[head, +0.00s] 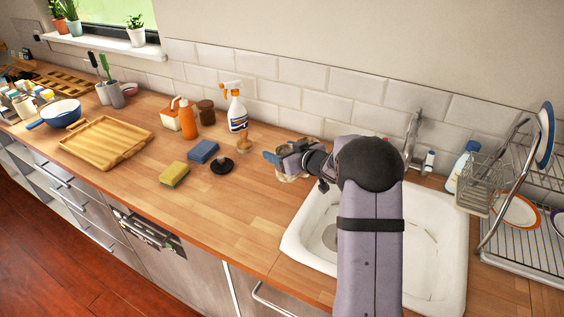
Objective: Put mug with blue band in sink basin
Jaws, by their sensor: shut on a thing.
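My gripper (282,159) is over the counter just left of the sink, with its jaws shut. Most of what it holds is hidden behind the jaws and wrist. A pale rounded piece (291,178) shows just below the jaws and looks like part of the mug with blue band; its band cannot be made out clearly. I cannot tell whether it touches the counter. The white sink basin (293,243) is at the right, and my arm covers its middle.
A spray bottle (237,112) and orange bottle (187,118) stand behind. A tap (412,135) rises behind the sink; a dish rack (525,215) is at right.

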